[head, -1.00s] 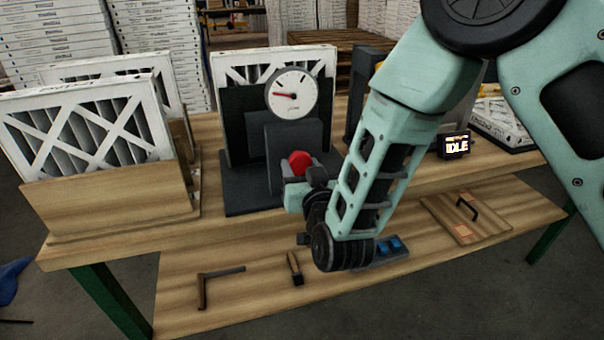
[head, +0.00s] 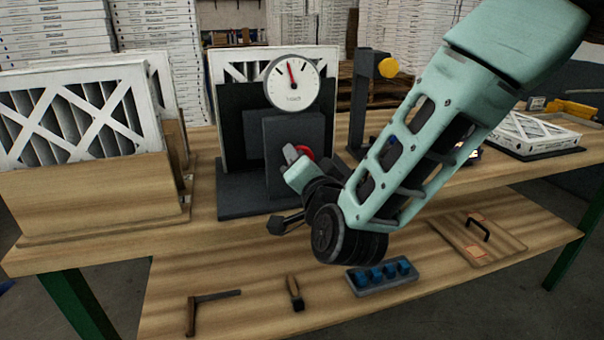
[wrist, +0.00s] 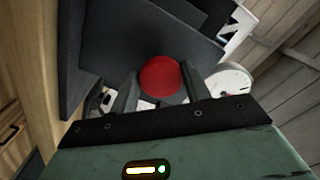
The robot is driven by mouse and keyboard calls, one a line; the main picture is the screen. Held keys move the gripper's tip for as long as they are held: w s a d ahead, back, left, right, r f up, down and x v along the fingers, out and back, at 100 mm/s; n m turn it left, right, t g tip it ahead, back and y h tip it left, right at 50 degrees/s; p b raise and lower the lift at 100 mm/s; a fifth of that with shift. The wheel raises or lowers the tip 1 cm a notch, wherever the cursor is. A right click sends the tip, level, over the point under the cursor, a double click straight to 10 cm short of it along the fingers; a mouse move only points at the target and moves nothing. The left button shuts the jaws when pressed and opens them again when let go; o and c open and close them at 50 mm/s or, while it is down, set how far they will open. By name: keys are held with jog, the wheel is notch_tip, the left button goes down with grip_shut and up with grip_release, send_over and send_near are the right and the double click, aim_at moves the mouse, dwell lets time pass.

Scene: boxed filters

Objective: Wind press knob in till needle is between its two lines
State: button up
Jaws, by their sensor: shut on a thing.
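The red press knob (head: 306,151) is on the front of the dark grey press (head: 252,150), partly hidden behind my gripper (head: 293,158) in the head view. In the wrist view the round knob (wrist: 160,76) sits between the two fingers of my gripper (wrist: 158,90), which is shut on it. The white round gauge (head: 292,97) is above the press. Its red needle points almost straight up, a little left of vertical. The dial's small dark marks are too fine to place the needle surely against the two lines. The gauge's edge (wrist: 232,82) also shows in the wrist view.
Boxed filters (head: 80,110) stand in a wooden holder at left. A dark post with a yellow knob (head: 388,67) stands right of the press. On the lower shelf lie a tray of blue pieces (head: 383,276), a brush (head: 295,293) and a handled board (head: 478,240).

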jog(key=shift+m, duration=0.3)
jog(key=o, duration=1)
jog(key=shift+c, duration=0.2)
jog(key=shift+s, duration=0.1)
jog(key=b+v, duration=1.3)
jog(key=v, duration=0.4)
jog(key=shift+s+d+r, duration=0.1)
jog(key=shift+r, duration=0.05)
